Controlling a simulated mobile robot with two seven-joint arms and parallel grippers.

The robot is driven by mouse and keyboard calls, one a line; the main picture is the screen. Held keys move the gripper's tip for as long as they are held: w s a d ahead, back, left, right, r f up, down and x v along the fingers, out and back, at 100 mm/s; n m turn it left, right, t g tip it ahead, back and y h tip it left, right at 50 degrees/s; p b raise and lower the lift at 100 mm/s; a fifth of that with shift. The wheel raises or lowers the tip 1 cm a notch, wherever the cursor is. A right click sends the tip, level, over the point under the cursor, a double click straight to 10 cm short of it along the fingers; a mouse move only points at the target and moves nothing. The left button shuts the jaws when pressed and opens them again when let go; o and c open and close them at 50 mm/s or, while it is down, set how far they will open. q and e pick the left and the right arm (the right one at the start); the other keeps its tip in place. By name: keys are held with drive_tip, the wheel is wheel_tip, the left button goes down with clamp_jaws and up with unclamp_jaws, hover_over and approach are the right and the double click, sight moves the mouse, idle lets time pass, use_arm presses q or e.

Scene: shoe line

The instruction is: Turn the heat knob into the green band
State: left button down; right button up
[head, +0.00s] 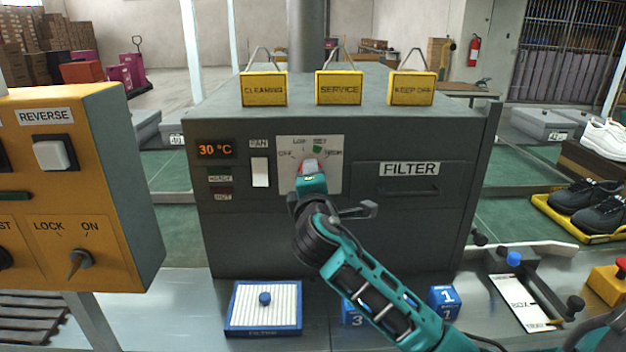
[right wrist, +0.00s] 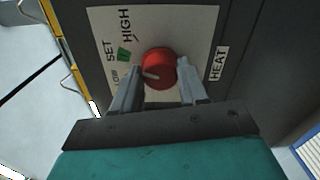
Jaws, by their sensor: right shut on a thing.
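The red heat knob (right wrist: 158,62) sits on a white dial plate (right wrist: 195,35) marked LOW, SET and HIGH. In the right wrist view its pale pointer mark aims toward the lower left, near the LOW side and away from the green band (right wrist: 124,54) by SET. My right gripper (right wrist: 158,82) is shut on the knob, one finger on each side. The OFF label shows in the head view. My left gripper is not in view.
The grey machine's display (head: 214,150) reads 30 °C, beside a white fan switch (head: 260,172). A FILTER drawer (head: 408,188) is to the right. Yellow signs (head: 339,88) stand on top. An orange control box (head: 85,180) stands left. A blue-framed filter (head: 264,308) and blue cubes (head: 444,300) lie in front.

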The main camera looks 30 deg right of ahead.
drive_tip(key=shift+f, duration=0.1)
drive_tip(key=o, duration=1)
drive_tip(key=v, duration=1.3)
drive_tip(key=shift+w+a+f, duration=0.1)
drive_tip(key=s+a+f+m+g+y, duration=0.15)
drive_tip(key=a+f+y, duration=0.25)
drive_tip(key=f, duration=0.7)
drive_tip(key=s+a+f+m+g+y, duration=0.1)
drive_tip(key=s+a+f+m+y, duration=0.2)
drive_tip(key=f, duration=0.7)
drive_tip(key=s+a+f+m+y, duration=0.1)
drive_tip(key=s+f+m, duration=0.1)
drive_tip(key=s+f, duration=0.1)
drive_tip(key=s+a+f+m+g+y, duration=0.1)
drive_tip(key=s+f+m, duration=0.1)
drive_tip(key=s+f, duration=0.1)
drive_tip(key=s+a+f+m+g+y, duration=0.1)
drive_tip(key=s+f+m+y, duration=0.1)
drive_tip(key=f, duration=0.3)
drive_tip(key=shift+s+a+f+m, duration=0.1)
drive_tip(key=shift+s+a+m, duration=0.1)
drive_tip(key=shift+s+m, duration=0.4)
